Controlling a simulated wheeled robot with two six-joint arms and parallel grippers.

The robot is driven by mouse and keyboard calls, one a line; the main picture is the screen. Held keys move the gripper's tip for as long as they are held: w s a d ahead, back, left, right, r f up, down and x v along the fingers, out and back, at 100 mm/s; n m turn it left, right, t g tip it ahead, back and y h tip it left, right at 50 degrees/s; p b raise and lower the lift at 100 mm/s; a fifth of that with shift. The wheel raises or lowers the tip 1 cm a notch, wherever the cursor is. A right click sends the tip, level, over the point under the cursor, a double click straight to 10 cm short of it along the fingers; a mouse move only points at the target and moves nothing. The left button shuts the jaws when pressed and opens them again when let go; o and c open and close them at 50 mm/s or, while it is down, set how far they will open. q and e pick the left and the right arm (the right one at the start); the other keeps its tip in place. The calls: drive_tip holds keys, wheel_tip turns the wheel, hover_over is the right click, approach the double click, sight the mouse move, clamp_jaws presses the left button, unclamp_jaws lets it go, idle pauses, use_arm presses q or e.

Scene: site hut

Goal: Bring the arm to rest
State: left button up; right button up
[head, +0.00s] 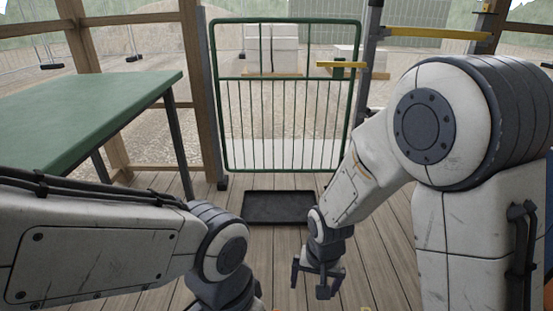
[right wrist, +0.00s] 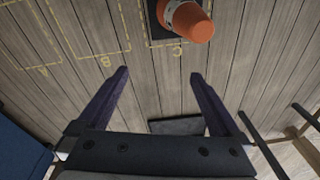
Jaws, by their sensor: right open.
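My right arm (head: 448,120) reaches in from the right, bent, with its forearm angled down. My right gripper (head: 311,285) hangs low over the plank floor, in front of the dark mat. In the right wrist view the right gripper (right wrist: 160,76) has its two fingers wide apart with nothing between them but floor boards. My left arm (head: 105,240) lies across the lower left. Its wrist runs off the bottom edge, so the left gripper's fingers are hidden.
A green gate (head: 287,95) stands ahead behind a dark mat (head: 279,207). A green table (head: 80,110) is at the left. In the right wrist view an orange cone (right wrist: 190,22) stands by yellow floor outlines marked A, B and C.

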drive_tip(key=s+d+r+n+t, duration=0.1)
drive_tip(key=s+d+r+n, duration=0.2)
drive_tip(key=d+r, duration=0.5)
drive_tip(key=s+a+r+n+g+p, duration=0.2)
drive_tip(key=s+a+r+n+p, duration=0.2)
drive_tip(key=s+a, duration=0.7)
wheel_tip(320, 180, up, 4)
drive_tip(key=s+n, duration=0.2)
drive_tip(key=shift+s+a+r+n+y, duration=0.25)
drive_tip(key=shift+a+n+y, duration=0.05)
drive_tip(key=shift+a+n, duration=0.1)
